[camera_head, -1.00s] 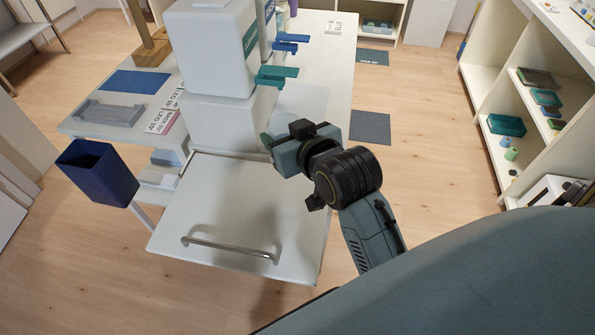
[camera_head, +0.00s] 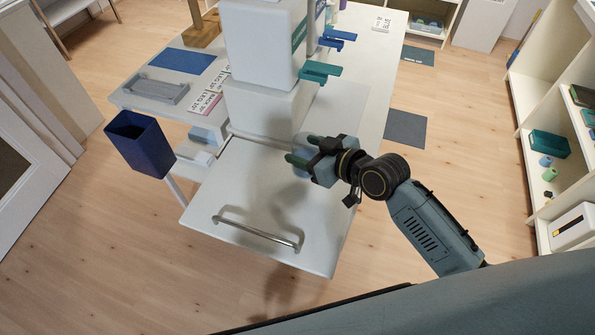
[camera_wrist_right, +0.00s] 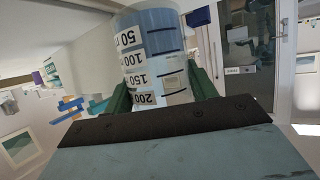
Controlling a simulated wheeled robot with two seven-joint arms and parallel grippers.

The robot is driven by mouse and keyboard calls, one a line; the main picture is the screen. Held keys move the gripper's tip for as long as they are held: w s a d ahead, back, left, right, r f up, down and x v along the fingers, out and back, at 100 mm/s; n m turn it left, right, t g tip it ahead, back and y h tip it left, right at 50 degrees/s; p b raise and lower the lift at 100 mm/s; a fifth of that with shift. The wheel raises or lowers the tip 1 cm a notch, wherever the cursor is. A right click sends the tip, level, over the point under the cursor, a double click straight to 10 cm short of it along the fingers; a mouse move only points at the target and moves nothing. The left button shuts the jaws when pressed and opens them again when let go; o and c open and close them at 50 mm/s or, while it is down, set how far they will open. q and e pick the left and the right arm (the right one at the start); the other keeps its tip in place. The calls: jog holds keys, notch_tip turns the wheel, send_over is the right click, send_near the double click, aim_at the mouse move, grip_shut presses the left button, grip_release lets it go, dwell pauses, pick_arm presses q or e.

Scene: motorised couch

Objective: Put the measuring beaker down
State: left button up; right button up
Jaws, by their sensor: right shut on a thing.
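The measuring beaker (camera_wrist_right: 158,62) is clear, with black graduation marks and blue liquid in it. It fills the top middle of the right wrist view, between my right gripper's green fingers (camera_wrist_right: 160,92). In the head view my right gripper (camera_head: 300,160) is over the back part of the white panel with a metal handle, in front of the white dispenser. It is shut on the beaker. The beaker is mostly hidden there by the gripper, and I cannot tell its gap from the panel. My left gripper is not in view.
White dispensers (camera_head: 262,45) with teal and blue levers (camera_head: 318,70) stand close behind the gripper. The white panel (camera_head: 262,195) is bare in front. A blue bin (camera_head: 140,145) hangs at the left. Shelves (camera_head: 530,95) stand at the right, beyond open floor.

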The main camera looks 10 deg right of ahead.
jog(key=shift+f+b, duration=0.5)
jog(key=shift+f, duration=2.35)
jog(key=shift+f, duration=0.15)
jog(key=o, duration=1)
jog(key=shift+o, duration=0.2)
jog(key=shift+s+d+r, duration=0.1)
jog(key=shift+r, duration=0.15)
jog(key=v, duration=1.1)
jog(key=shift+s+d+p, duration=0.15)
jog(key=shift+s+p, duration=0.15)
jog(key=shift+p, duration=0.1)
